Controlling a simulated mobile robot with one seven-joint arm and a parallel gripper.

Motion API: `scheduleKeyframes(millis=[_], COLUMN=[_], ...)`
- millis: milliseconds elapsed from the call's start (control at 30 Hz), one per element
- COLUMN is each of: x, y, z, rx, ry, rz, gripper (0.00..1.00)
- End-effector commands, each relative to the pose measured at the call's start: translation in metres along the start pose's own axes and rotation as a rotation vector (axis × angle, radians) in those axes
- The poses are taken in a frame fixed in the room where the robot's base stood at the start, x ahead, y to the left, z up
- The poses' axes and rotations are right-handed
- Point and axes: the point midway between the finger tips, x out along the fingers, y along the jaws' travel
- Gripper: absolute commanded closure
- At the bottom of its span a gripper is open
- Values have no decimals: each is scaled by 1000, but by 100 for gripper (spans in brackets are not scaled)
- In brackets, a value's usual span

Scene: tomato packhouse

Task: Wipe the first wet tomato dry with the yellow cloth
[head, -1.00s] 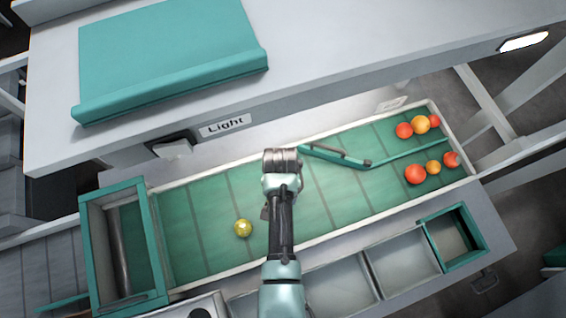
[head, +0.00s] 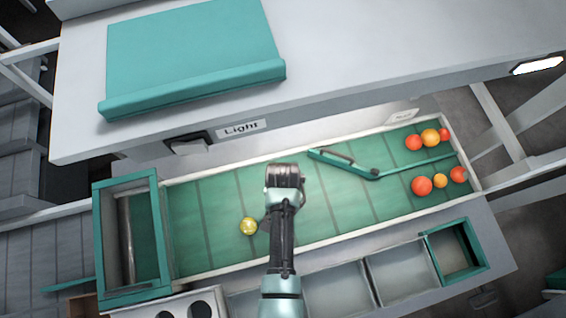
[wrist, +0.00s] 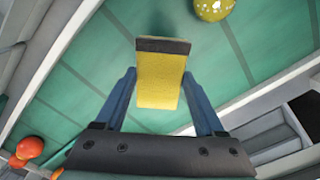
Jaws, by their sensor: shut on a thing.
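A yellow tomato (head: 248,226) with pale specks like drops lies on the green belt, left of my arm. In the wrist view it shows at the top edge (wrist: 213,8), partly cut off. My gripper (wrist: 161,75) is shut on the yellow cloth (wrist: 160,85), a flat pad with a dark band at its far end, held between the two blue fingers. The cloth is apart from the tomato in the picture. In the head view my wrist hides the fingers and cloth.
The green belt (head: 205,215) has pale raised rims. Several red and orange tomatoes (head: 421,186) sit at its right end, by a green angled guide (head: 345,165). A teal-framed box (head: 98,240) stands at the left end. Grey bins (head: 395,268) line the near side. A grey overhead panel (head: 400,50) covers the far side.

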Motion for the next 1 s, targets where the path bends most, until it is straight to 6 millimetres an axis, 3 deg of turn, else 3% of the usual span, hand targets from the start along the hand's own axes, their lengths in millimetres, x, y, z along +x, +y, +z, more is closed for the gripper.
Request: scheduleKeyframes(millis=[700,1000], x=[1,0], y=[0,0], z=[-37,-43], rx=[3,1], ry=[0,0], rz=[0,0], gripper=[81,81])
